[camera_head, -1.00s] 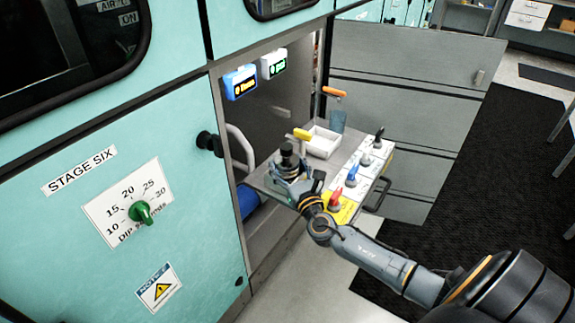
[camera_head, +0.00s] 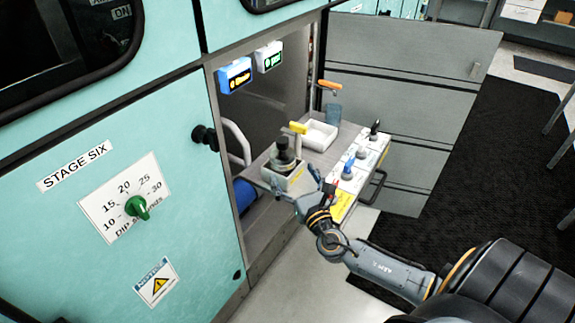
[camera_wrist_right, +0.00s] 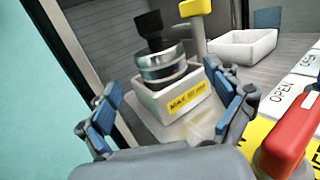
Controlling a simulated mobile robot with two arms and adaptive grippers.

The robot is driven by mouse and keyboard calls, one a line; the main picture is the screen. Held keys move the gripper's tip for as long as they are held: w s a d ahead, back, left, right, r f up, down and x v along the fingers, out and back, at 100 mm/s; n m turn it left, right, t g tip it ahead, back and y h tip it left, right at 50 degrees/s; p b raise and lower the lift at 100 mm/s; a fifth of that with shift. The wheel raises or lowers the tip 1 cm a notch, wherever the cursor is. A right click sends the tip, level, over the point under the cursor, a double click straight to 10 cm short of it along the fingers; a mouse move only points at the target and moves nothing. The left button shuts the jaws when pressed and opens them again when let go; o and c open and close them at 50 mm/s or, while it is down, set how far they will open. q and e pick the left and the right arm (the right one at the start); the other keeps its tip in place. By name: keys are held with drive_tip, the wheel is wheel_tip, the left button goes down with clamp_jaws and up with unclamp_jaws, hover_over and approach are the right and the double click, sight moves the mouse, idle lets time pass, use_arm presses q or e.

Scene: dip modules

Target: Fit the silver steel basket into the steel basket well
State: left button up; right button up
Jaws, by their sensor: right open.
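The silver steel basket (camera_head: 283,158), a round metal body with a black knob handle, stands upright inside a square pale well (camera_head: 297,181) at the front of the pull-out shelf. In the right wrist view the basket (camera_wrist_right: 160,66) shows its banded silver side above the rim of the well (camera_wrist_right: 150,101), which carries a yellow MAX label. Its lower part is hidden inside the well. My right gripper (camera_head: 298,200) is open and empty, just in front of the well; its blue-padded fingers (camera_wrist_right: 167,118) are spread apart and clear of the basket. My left gripper is not in view.
A yellow-handled tap (camera_head: 298,128) stands behind the well, beside an empty white tray (camera_head: 319,136). A row of valve levers, including a red one (camera_wrist_right: 292,137), lies close to my right gripper. The cabinet wall with the green dial (camera_head: 137,207) is at left.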

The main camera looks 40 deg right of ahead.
drive_tip(key=shift+v, duration=0.75)
